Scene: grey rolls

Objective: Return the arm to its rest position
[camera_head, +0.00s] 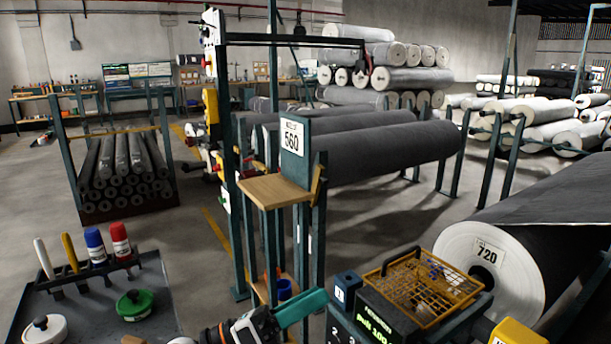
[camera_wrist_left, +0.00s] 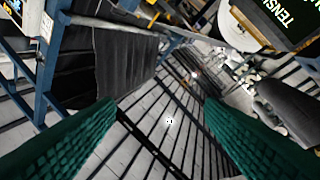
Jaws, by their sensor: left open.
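My left gripper (camera_head: 302,308) shows at the bottom centre of the head view, its teal finger pointing to the right. My left arm's white and black wrist (camera_head: 243,330) comes in from the bottom edge. In the left wrist view the two teal fingers (camera_wrist_left: 161,108) stand wide apart with nothing between them. The gripper is in front of the green stand with the 560 sign (camera_head: 292,140), left of the dark box with green lettering (camera_head: 376,325). I cannot tell whether it touches the stand. My right gripper does not show.
A yellow wire basket (camera_head: 420,285) sits on the dark box, beside a blue block (camera_head: 345,290). A large dark roll marked 720 (camera_head: 487,255) lies at the right. A dark tray (camera_head: 90,305) with bottles and tools is at the lower left. Open floor lies between tray and stand.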

